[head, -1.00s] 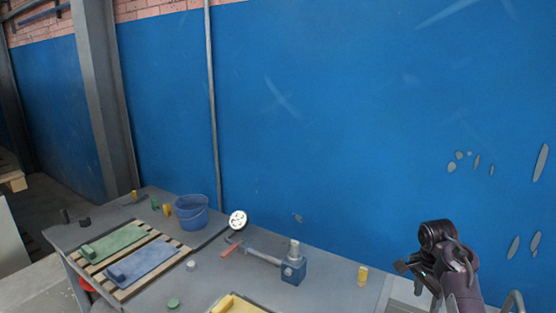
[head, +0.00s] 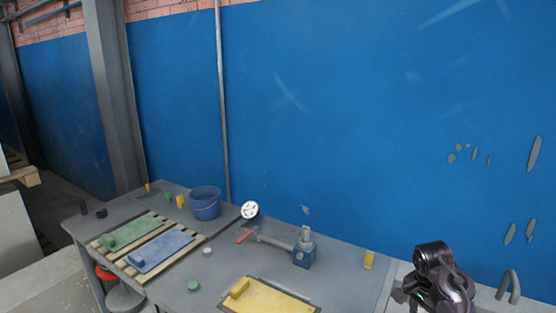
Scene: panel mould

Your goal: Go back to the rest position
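My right gripper (head: 410,294) shows at the lower right of the head view, beyond the table's right end, with dark links folded above it. Its fingers are small and partly cut off, so I cannot tell whether they are open or shut. My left gripper is not in view. A yellow panel (head: 275,299) lies in a dark-edged mould at the table's front. A green panel (head: 128,233) and a blue panel (head: 160,251) lie side by side on a slatted wooden pallet (head: 198,240) at the left.
A grey table (head: 226,267) carries a blue bucket (head: 205,204), a blue clamp-like tool (head: 304,254), a round white-faced gauge (head: 249,210) and small yellow, green and dark pieces. A red-topped bin (head: 106,273) stands at the left front. A blue wall closes the back.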

